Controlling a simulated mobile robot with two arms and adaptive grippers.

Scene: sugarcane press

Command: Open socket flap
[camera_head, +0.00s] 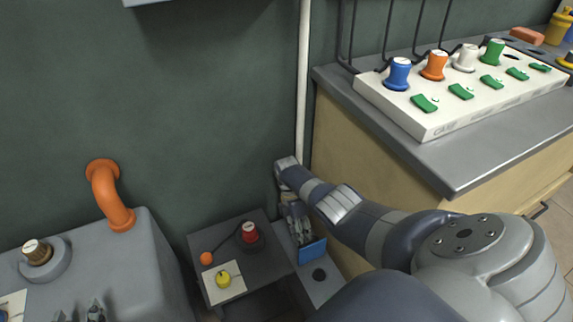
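A blue flap (312,251) stands tilted up on a low grey socket box (318,290). A dark round hole shows in the box top in front of it. My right gripper (302,238) points down just behind the flap, with its fingertips close to the flap's upper edge. I cannot tell whether they touch it, nor how far apart the fingers are. At the bottom left edge, two grey fingertips of my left gripper (78,312) show apart, with nothing seen between them. The rest of that gripper is out of the picture.
A small dark table (206,246) beside the box bears a red plug (249,232), an orange ball and a yellow knob. A grey machine (150,255) with an orange pipe stands left. A counter (460,172) at right carries a white power strip (432,126) with several coloured plugs.

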